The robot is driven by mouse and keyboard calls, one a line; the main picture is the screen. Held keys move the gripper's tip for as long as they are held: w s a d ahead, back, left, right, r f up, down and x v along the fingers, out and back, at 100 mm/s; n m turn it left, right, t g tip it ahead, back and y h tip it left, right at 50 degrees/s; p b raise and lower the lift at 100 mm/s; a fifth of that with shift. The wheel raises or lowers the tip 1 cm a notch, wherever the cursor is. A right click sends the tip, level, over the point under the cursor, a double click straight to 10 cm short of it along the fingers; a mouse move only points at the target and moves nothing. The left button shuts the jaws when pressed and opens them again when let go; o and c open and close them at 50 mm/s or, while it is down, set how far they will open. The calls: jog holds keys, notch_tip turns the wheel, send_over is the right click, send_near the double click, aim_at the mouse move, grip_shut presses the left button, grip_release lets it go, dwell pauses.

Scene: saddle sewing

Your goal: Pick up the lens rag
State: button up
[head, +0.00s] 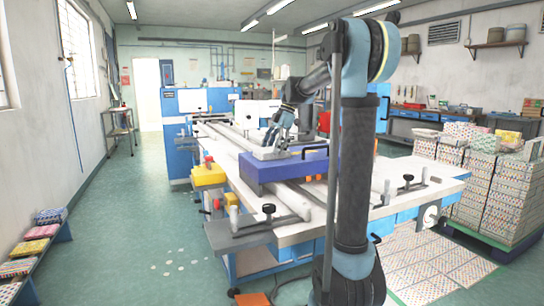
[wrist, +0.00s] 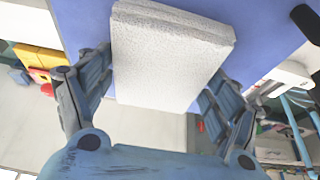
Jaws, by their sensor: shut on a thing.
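The lens rag looks like a white, rough-textured folded block in the wrist view (wrist: 170,52), between the two fingers. My gripper (wrist: 158,82) is shut on it, one finger at each side. Behind the rag in the wrist view is the flat blue top of the blue block (wrist: 263,30). In the head view my gripper (head: 277,138) is low over this blue block (head: 285,172) on the long machine table, with a small pale patch of the rag beneath it (head: 268,154). Whether the rag still touches the blue top cannot be told.
The long white machine table (head: 405,195) carries rails and black-knobbed clamps (head: 268,211). A yellow part (head: 208,175) is at its left edge. Stacked patterned bundles (head: 488,185) stand on the right. A low bench with folded cloths (head: 38,232) is at left. Floor at left is mostly clear.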

notch_tip(320, 180, up, 10)
dwell(0.7)
jog(key=shift+o, duration=1.2)
jog(key=shift+c, duration=0.6)
jog(key=s+a, duration=0.3)
jog(key=a, duration=0.3)
jog(key=shift+w+a+f, duration=0.1)
jog(key=shift+a+f, duration=0.05)
jog(key=shift+f, duration=2.3)
jog(key=shift+a+f, duration=0.15)
jog(key=shift+f, duration=2.3)
